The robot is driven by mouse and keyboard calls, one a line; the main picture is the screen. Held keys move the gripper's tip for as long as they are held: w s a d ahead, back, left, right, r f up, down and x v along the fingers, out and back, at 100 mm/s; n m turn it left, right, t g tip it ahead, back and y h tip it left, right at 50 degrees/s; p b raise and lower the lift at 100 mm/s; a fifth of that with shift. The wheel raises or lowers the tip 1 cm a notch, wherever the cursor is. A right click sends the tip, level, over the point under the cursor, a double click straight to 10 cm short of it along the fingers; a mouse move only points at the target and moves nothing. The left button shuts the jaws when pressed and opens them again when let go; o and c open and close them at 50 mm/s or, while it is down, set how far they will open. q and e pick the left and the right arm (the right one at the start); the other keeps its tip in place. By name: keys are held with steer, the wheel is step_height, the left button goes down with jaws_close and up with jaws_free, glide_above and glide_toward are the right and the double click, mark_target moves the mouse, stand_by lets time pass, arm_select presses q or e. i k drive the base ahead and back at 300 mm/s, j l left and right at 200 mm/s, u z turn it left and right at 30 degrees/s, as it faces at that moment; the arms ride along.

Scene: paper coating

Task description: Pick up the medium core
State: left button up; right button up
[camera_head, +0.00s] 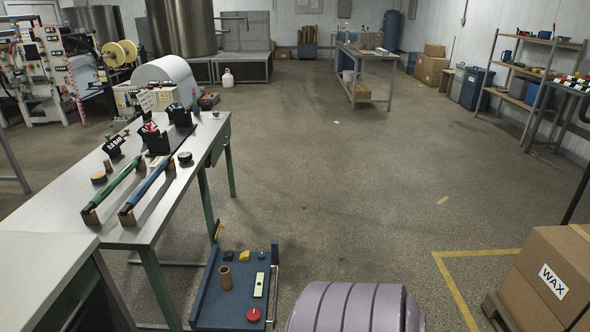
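A brown cardboard tube (225,277) stands upright on a low blue cart (208,296) at the bottom centre; it looks like a core. A short brown round piece (99,178) lies on the grey table at the left. I cannot tell which of these, if either, is the medium core. Neither of my grippers is in view.
The grey table (60,200) holds a green bar (112,190) and a blue bar (147,186). The cart also carries a red round item (253,314). A ribbed purplish shape (350,309) fills the bottom centre.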

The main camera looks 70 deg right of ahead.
mark_target(226, 278)
steer(key=z, duration=1.75)
steer(key=i+l, duration=0.1)
steer(key=i, duration=0.2)
